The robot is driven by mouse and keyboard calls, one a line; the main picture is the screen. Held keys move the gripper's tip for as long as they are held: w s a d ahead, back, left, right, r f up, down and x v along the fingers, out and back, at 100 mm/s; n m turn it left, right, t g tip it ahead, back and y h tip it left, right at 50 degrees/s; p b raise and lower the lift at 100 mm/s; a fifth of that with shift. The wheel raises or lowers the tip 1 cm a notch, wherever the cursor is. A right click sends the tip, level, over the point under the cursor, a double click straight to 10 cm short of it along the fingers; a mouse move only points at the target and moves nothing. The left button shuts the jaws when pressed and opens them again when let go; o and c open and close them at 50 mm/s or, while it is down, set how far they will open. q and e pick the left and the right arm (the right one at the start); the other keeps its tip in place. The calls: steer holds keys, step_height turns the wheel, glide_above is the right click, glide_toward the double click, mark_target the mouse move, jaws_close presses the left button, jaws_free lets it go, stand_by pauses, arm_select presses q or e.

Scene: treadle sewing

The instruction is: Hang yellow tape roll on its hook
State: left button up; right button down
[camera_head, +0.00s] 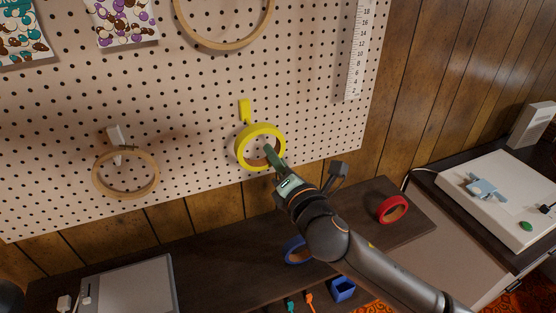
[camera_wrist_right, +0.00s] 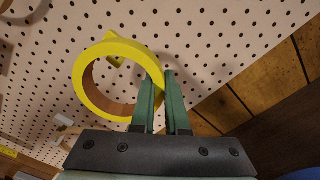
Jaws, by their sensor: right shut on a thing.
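The yellow tape roll (camera_head: 241,150) is held upright against the pegboard in the head view, just below a yellow hook (camera_head: 245,108). My right gripper (camera_head: 270,156) is shut on the lower right part of its ring. In the right wrist view the roll (camera_wrist_right: 84,84) sits at the green fingers (camera_wrist_right: 160,88), with one finger inside the ring and one outside. The yellow hook (camera_wrist_right: 115,61) shows partly behind the roll's upper edge there. I cannot tell whether the roll touches the hook. My left gripper is not in view.
A wooden hoop (camera_head: 97,176) hangs on a white hook at left, and another hoop (camera_head: 222,45) is above. A white ruler (camera_head: 356,60) hangs at right. On the dark shelf (camera_head: 215,245) below are a red roll (camera_head: 393,210) and a blue roll (camera_head: 292,250).

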mark_target(259, 137)
steer(key=x, duration=0.6)
stand_by(0.6)
steer(key=shift+f+b, duration=0.55)
steer(key=shift+f, duration=0.3)
stand_by(0.5)
steer(key=c, duration=0.8)
jaws_free()
steer(key=shift+c, duration=0.2)
steer(key=shift+s, duration=0.1)
steer(key=v, duration=1.2)
steer(key=shift+b, duration=0.4)
